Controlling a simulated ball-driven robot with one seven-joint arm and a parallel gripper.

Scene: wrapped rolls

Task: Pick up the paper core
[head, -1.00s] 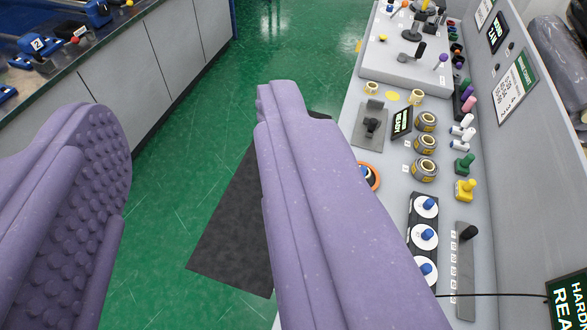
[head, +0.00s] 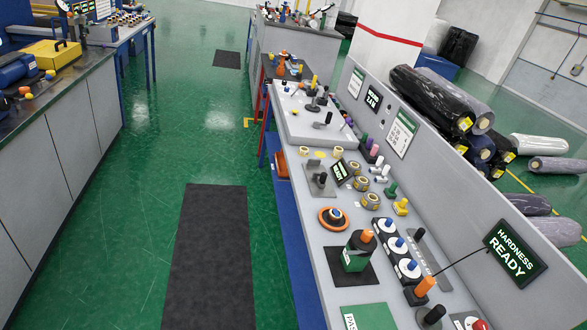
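Two small cream, short hollow tubes stand on the light grey bench (head: 318,238), just behind the small READY display (head: 341,171). The left one (head: 304,150) and the right one (head: 338,152) look like paper cores, but they are small here and I cannot tell which one the task names. A yellow disc (head: 320,154) lies between them. My gripper is not in view now, so its opening and distance from the tubes do not show.
The bench also holds grey-gold rolls (head: 361,183), an orange ring (head: 331,218), a green block (head: 357,251) and white discs (head: 398,245). Wrapped rolls (head: 445,105) are stacked behind its back panel. A clear green aisle with a dark mat (head: 210,255) runs along its left.

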